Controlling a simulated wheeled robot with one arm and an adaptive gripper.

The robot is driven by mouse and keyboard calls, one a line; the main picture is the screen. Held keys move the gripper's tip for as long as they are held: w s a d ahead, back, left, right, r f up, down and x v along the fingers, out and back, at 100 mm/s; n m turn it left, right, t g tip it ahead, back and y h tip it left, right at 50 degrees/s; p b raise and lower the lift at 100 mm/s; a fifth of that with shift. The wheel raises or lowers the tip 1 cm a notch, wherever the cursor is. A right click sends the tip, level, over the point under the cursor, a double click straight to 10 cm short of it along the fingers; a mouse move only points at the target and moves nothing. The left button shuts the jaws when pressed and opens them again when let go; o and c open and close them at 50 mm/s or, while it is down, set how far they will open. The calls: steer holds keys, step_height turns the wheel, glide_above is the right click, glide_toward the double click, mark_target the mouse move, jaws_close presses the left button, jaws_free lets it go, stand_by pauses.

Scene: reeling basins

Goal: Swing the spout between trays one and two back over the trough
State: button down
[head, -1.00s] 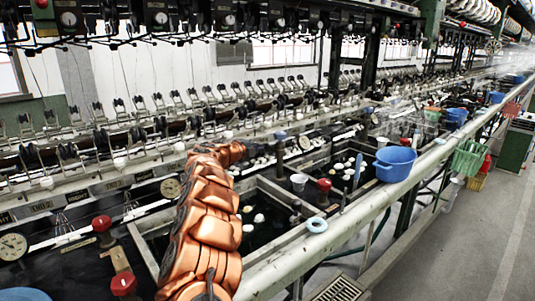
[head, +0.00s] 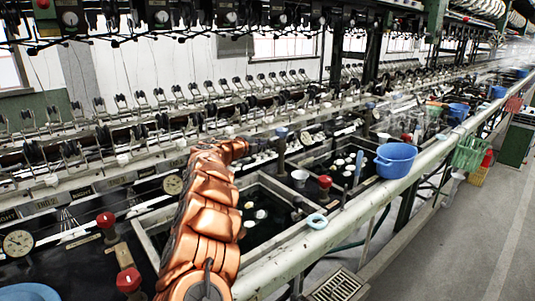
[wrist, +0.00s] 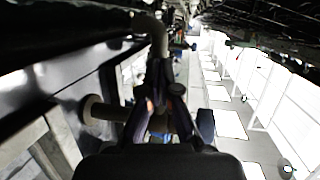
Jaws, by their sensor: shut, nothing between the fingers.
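In the wrist view, a pale grey pipe (wrist: 157,38) bends down just ahead of my gripper (wrist: 162,85); it looks like the spout, but I cannot be sure. My fingers are shut, with nothing seen between them, their tips close to the pipe; contact cannot be told. A thicker beige cylinder (wrist: 98,110) lies crosswise behind the fingers. The spout is not distinct there. The near tray (head: 262,178) holds dark water and pale cocoons, partly hidden by my arm.
A blue basin (head: 395,160) sits by the long front rail (head: 345,222). Reeling gear (head: 130,140) lines the back. The aisle floor (head: 480,225) is clear.

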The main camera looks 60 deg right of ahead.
steer(key=shift+a, duration=0.15)
steer(key=v, duration=1.1)
steer(key=shift+a, duration=0.3)
steer(key=shift+w+r, duration=0.1)
stand_by(0.5)
